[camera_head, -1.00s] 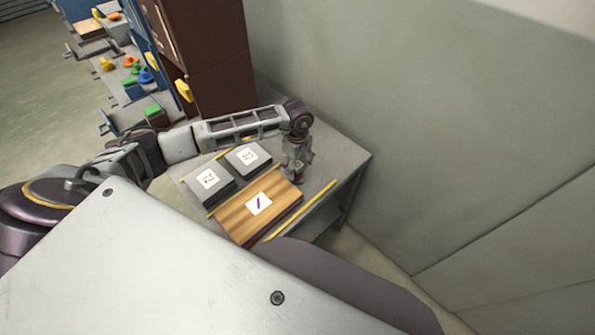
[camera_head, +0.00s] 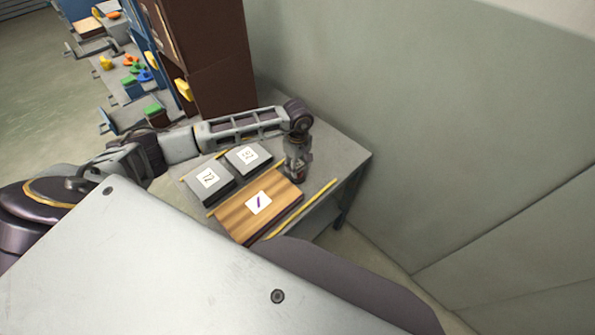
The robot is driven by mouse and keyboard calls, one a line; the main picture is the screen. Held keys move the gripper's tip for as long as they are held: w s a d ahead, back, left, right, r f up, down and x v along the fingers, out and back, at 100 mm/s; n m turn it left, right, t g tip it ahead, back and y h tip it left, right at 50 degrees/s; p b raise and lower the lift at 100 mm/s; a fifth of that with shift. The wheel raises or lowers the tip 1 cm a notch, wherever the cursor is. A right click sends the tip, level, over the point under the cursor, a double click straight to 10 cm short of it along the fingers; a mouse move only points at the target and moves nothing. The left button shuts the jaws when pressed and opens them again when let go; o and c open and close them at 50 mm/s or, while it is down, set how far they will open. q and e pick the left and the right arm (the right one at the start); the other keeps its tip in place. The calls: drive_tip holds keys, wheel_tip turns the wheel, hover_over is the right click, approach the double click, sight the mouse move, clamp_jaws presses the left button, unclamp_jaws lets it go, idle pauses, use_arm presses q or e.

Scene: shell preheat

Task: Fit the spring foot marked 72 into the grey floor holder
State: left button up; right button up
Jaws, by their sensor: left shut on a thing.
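A grey block with a white label (camera_head: 208,178) lies on the grey table; the label seems to read 72. A second grey block (camera_head: 247,157) lies behind it, its label too small to read surely. My left gripper (camera_head: 297,175) points down at the far right corner of the wood-topped block. It is shut on a small part, which the fingers mostly hide; I cannot tell what it is. I cannot make out a grey floor holder for certain. My right gripper is not in view.
A wood-striped block (camera_head: 233,216) with a purple-marked label lies in front of the grey blocks. Yellow strips (camera_head: 318,195) edge the area. A brown cabinet (camera_head: 218,85) stands behind the table, a grey wall (camera_head: 440,130) to the right. The table's right side (camera_head: 345,158) is clear.

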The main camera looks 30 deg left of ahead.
use_arm(q)
drive_tip(key=shift+c, duration=1.1)
drive_tip(key=shift+r, duration=0.1)
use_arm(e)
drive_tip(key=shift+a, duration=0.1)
use_arm(q)
drive_tip(key=shift+r, duration=0.15)
drive_tip(key=shift+w+r, duration=0.1)
drive_tip(key=shift+r, duration=0.6)
wheel_tip(320, 180, up, 7)
drive_tip(key=shift+f+b, duration=0.1)
drive_tip(key=shift+b, duration=0.4)
drive_tip(key=shift+r, duration=0.7)
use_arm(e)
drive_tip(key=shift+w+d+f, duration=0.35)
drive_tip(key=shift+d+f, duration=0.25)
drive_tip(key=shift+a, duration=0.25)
